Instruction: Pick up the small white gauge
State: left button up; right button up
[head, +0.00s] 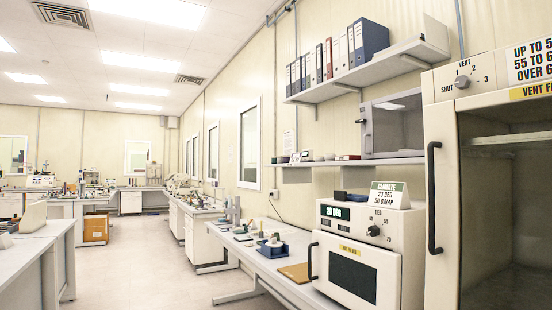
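Neither of my grippers is in the head view. I cannot single out the small white gauge. Several small items stand on the long bench (228,248) along the right wall, among them a blue tray (273,251) with a small whitish object (274,240) on it. That object is too small to identify. A few small pale items (300,156) also lie on the lower wall shelf (318,163), and these are unclear too.
A white oven (357,262) with a sign on top stands on the bench at right. A tall cabinet (500,180) with a black handle fills the right edge. A bench (28,258) stands at left. The floor (145,262) between the benches is clear.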

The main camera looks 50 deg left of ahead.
aim_at(307, 154)
jog(key=u, duration=1.45)
jog(key=i+j+u, duration=0.3)
jog(key=i, duration=0.3)
jog(key=i+j+u, duration=0.3)
jog(key=i, duration=0.3)
jog(key=i+u, duration=0.3)
jog(key=i, duration=0.95)
jog(key=i+z, duration=0.15)
jog(key=i, duration=0.5)
jog(key=i+j+z, duration=0.15)
jog(key=i+z, duration=0.3)
jog(key=i+j+z, duration=0.25)
jog(key=z, duration=0.2)
jog(key=i+j+z, duration=0.65)
jog(key=j+z, duration=0.3)
jog(key=i+j+z, duration=0.15)
jog(key=j+z, duration=0.3)
jog(key=j, duration=0.1)
